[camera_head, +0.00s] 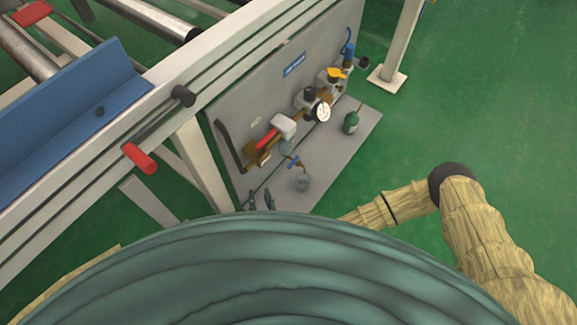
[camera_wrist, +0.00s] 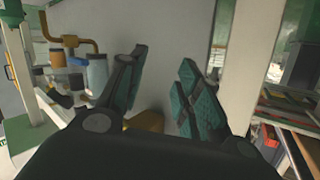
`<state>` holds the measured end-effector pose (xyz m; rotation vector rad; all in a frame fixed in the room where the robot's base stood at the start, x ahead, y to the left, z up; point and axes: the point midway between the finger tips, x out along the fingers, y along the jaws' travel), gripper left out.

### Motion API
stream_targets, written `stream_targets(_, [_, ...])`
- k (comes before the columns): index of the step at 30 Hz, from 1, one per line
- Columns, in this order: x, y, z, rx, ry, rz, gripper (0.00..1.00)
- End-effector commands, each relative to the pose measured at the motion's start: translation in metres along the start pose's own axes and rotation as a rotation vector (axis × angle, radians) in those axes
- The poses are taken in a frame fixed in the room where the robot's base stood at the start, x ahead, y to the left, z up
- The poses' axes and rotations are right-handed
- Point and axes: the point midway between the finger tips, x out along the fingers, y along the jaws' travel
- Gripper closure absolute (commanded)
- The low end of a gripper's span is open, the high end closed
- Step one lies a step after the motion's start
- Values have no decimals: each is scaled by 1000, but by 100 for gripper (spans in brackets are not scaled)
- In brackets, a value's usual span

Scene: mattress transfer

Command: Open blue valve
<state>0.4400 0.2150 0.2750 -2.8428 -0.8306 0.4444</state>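The grey panel (camera_head: 262,80) at the top centre of the head view carries a row of brass fittings. A small blue handle (camera_head: 293,161) sits on a tap low on the panel, above a clear cup. A second blue part (camera_head: 348,50) tops the fitting at the row's far end. I cannot tell which one is the blue valve. My gripper (camera_head: 261,196) shows partly at the panel's lower left edge, apart from both. In the wrist view its two teal-padded fingers (camera_wrist: 162,64) stand apart with nothing between them.
A red-handled valve (camera_head: 267,138), a round gauge (camera_head: 322,112) and a yellow handle (camera_head: 337,73) share the row. A green bottle (camera_head: 351,123) stands on the base plate. A white frame rail (camera_head: 95,165) with a red-gripped lever (camera_head: 139,158) runs left.

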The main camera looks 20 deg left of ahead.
Motion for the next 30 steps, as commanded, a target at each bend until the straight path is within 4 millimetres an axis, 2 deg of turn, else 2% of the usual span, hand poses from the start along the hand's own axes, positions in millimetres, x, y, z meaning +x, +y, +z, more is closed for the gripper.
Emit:
stream_targets(5, [27,-6,-23,-16,156,163,66])
stream_targets(11, [44,6,-39,-41,272,375,66])
stream_targets(21, [51,40,-30,-76,338,761,66])
stream_targets(30, [47,56,-22,-96,330,906,66])
